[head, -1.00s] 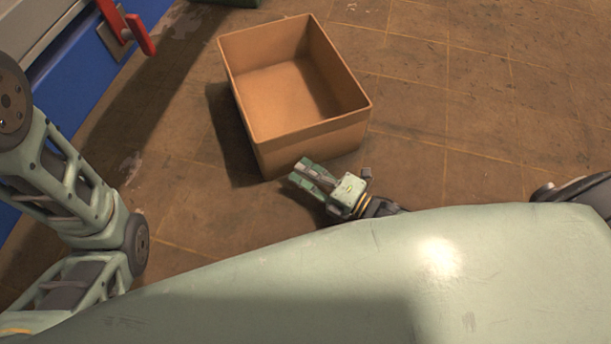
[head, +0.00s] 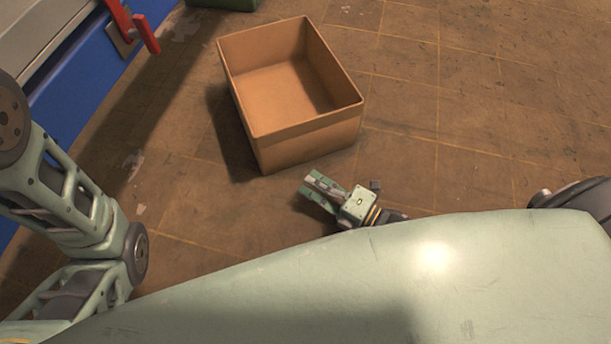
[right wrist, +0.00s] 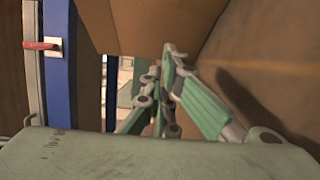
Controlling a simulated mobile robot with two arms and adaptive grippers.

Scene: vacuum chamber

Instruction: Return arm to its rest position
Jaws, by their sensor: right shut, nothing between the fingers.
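My right gripper (head: 316,189) is in the head view, just beyond the edge of my pale green body and below the near corner of the brown box. It is shut and empty. In the right wrist view its green fingers (right wrist: 166,95) come together in front of the brown box wall. My left arm shows at the left of the head view, but its gripper is out of the picture.
An open, empty brown box (head: 310,128) stands on the brown tiled floor (head: 470,110). A blue cabinet (head: 85,75) with a red handle (head: 146,34) is at the upper left. The floor to the right of the box is clear.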

